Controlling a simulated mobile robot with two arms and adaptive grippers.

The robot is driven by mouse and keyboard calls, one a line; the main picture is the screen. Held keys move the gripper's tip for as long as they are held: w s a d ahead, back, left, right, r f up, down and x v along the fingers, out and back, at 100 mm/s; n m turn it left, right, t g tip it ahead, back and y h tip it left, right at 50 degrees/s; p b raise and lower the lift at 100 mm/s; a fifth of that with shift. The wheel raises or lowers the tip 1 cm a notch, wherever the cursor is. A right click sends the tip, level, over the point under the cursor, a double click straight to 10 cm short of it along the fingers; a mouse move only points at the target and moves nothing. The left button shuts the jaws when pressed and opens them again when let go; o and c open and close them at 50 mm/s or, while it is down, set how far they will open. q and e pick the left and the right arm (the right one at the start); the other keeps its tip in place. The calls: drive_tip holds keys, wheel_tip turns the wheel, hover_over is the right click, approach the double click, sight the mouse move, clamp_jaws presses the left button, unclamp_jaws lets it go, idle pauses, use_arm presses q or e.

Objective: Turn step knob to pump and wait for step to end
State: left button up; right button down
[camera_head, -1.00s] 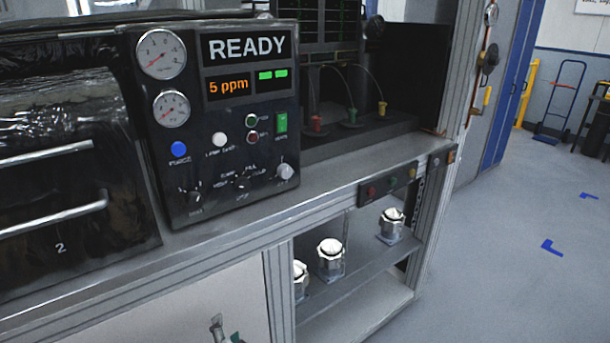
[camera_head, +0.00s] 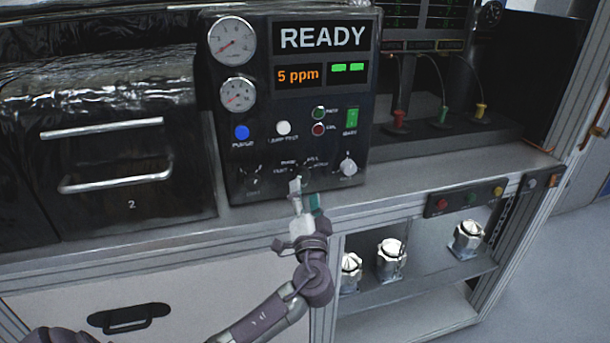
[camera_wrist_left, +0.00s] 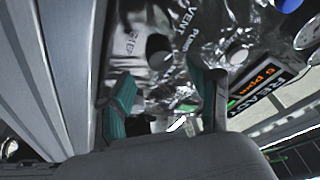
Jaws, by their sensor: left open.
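The dark control panel (camera_head: 262,130) shows READY on its display (camera_head: 321,38). The step knob (camera_wrist_left: 160,48) is the middle one of the lower row; in the head view my gripper largely covers it. My left gripper (camera_head: 305,196) is in front of the panel's lower middle. In the left wrist view its two teal fingers (camera_wrist_left: 163,82) are apart and the knob appears between and just beyond their tips; I cannot tell whether they touch it. The PUMP and VENT labels show beside the knob. The knob's pointer is not clear. My right gripper is not in view.
A left knob (camera_head: 252,182) and a right knob (camera_head: 347,167) flank the step knob. A blue button (camera_head: 242,132) and a white button (camera_head: 283,128) sit above. A drawer front (camera_head: 110,130) with bar handles stands left. The bench edge (camera_head: 420,185) runs below.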

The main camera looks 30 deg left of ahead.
sight(304, 178)
use_arm(q)
drive_tip(key=shift+p+x, duration=0.45)
drive_tip(key=shift+x, duration=1.7)
drive_tip(key=shift+c, duration=0.3)
drive_tip(key=c, duration=1.1)
